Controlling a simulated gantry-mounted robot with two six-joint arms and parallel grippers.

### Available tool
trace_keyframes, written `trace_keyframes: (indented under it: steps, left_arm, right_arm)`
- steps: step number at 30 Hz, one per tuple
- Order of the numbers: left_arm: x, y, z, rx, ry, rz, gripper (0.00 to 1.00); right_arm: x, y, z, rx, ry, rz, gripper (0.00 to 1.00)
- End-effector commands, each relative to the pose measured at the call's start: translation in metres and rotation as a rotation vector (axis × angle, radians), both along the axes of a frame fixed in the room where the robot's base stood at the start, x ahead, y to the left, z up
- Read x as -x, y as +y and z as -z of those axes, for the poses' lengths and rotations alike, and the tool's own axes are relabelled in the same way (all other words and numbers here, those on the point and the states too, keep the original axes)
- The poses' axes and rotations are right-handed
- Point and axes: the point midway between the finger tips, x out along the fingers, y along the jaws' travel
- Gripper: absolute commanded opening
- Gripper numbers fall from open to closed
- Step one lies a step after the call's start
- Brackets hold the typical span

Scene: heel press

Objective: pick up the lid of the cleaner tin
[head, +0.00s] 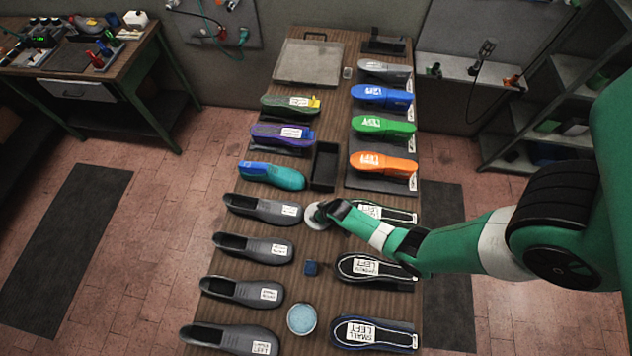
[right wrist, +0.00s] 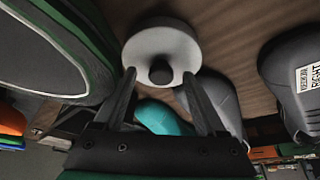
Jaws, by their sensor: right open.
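The lid is a pale grey-white disc with a dark round knob; it lies on the wooden bench in the head view (head: 316,216), partly hidden by my right gripper (head: 333,209). In the right wrist view the lid (right wrist: 160,42) is in front of the open fingers of my right gripper (right wrist: 160,75). The knob (right wrist: 161,72) shows between the two fingertips, with a gap on each side. The tin (head: 302,319), round with pale blue contents, stands open near the front of the bench. My left gripper is not in view.
Grey shoe shells (head: 262,209) line the bench's left side. Dark soles labelled LEFT (head: 373,332) lie along the right. A small dark blue block (head: 311,268) sits between lid and tin. A black tray (head: 325,166) is behind the lid.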

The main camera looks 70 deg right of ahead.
Motion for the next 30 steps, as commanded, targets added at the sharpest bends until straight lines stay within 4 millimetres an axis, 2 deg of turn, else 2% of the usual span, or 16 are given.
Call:
trace_keyframes:
  steps: [1, 8, 18, 19, 26, 30]
  left_arm:
    - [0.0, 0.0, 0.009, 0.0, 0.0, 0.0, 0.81]
    - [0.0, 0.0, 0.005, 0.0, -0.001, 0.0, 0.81]
    - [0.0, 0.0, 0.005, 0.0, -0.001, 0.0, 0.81]
    - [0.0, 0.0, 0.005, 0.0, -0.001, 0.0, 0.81]
    - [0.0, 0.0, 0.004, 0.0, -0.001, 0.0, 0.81]
    - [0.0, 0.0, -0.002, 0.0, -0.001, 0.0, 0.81]
  right_arm:
    - [-0.001, -0.001, 0.009, 0.0, 0.0, 0.001, 0.73]
    - [-0.001, -0.001, 0.005, 0.0, 0.0, 0.0, 0.71]
    - [-0.001, -0.001, 0.005, 0.0, 0.0, 0.0, 0.1]
    - [-0.001, -0.001, 0.005, 0.0, 0.0, 0.0, 0.07]
    - [-0.001, -0.001, 0.004, 0.0, 0.0, 0.0, 0.07]
    - [-0.001, -0.001, -0.003, 0.0, 0.0, -0.001, 0.07]
